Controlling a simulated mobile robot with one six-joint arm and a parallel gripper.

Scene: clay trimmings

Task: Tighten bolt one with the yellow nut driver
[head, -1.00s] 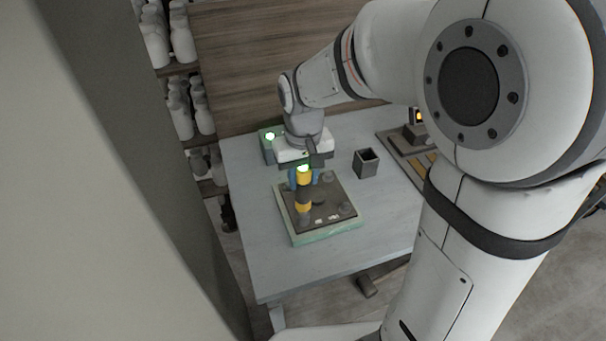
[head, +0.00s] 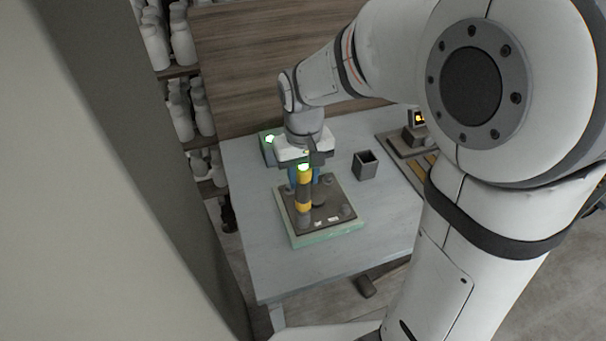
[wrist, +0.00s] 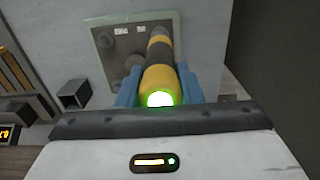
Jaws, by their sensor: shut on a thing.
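The yellow nut driver (head: 304,194), banded yellow and dark with a lit green end, stands upright over the dark bolt plate (head: 334,214). My gripper (head: 304,178) is shut on its upper part. In the wrist view the blue fingers (wrist: 157,88) lie on both sides of the driver (wrist: 160,56), and its far end points at the plate (wrist: 112,46). The plate sits on a pale green base (head: 328,236) and carries round bolt heads and small white labels. The driver's lower tip meets the plate near its left side; I cannot tell which bolt is under it.
A grey open square holder (head: 366,164) stands right of the plate. A green-lit box (head: 268,146) is behind my gripper. A dark tray with a small display (head: 417,119) lies at the back right. The table's front (head: 275,275) is clear.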

